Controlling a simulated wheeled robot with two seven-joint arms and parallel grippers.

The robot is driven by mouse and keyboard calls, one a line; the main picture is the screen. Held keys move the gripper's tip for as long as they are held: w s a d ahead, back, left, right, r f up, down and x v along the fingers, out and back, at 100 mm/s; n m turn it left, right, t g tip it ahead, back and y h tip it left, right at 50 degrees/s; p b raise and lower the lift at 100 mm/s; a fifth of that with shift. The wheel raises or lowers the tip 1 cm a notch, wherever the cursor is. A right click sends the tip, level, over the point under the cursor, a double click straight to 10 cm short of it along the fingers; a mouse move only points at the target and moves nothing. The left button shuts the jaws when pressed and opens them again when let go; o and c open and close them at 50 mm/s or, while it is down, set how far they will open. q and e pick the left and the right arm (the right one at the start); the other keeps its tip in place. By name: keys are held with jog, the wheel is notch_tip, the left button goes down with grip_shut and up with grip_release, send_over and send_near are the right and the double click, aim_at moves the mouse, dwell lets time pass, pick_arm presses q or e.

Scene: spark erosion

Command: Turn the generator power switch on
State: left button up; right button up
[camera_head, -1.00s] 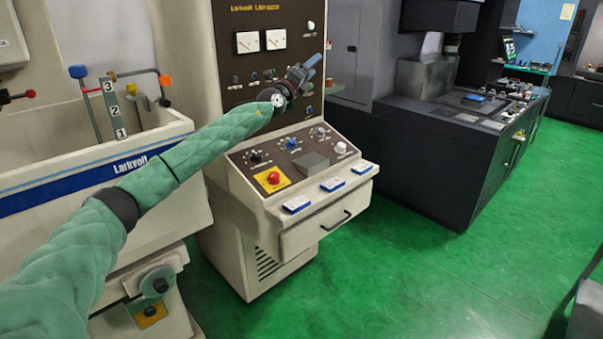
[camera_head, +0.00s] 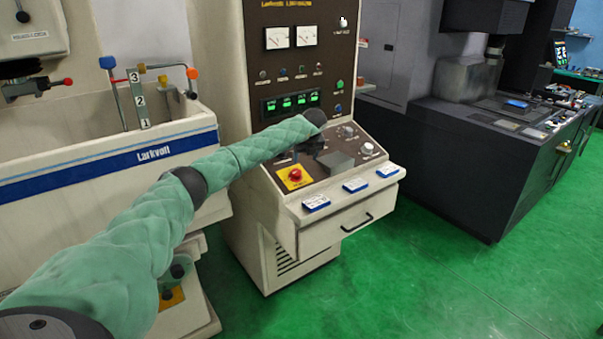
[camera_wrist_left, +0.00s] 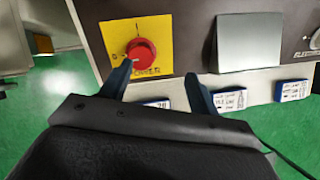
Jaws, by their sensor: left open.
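The generator cabinet (camera_head: 232,185) has a sloping console. The power switch is a red rotary knob (camera_head: 295,174) on a yellow plate (camera_head: 284,185) at the console's left. In the left wrist view the red knob (camera_wrist_left: 140,53) sits just beyond the left fingertip, with its lettering partly covered. My left gripper (camera_head: 303,155) is over the console, close to the knob, mostly hidden by its own wrist in the head view. In the left wrist view my left gripper (camera_wrist_left: 160,82) is open, with nothing between its fingers. My right gripper is not in view.
Green-lit displays (camera_head: 290,103) show above. A white tank (camera_head: 100,165) stands left.

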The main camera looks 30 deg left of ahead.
aim_at(297, 172)
pick_arm(q)
jog(key=a+f+p, duration=0.1)
jog(key=f, duration=0.1)
jog(key=a+f+n+g+p, duration=0.1)
jog(key=f, duration=0.1)
jog(key=s+f+n+p, duration=0.1)
jog(key=f, duration=0.1)
jog(key=shift+s+a+p, duration=0.1)
jog(key=shift+a+p, duration=0.25)
jog(key=shift+a, duration=0.05)
jog(key=shift+x, duration=0.8)
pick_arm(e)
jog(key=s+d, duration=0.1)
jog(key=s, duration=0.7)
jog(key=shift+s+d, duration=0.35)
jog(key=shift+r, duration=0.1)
pick_arm(q)
jog(key=c, duration=1)
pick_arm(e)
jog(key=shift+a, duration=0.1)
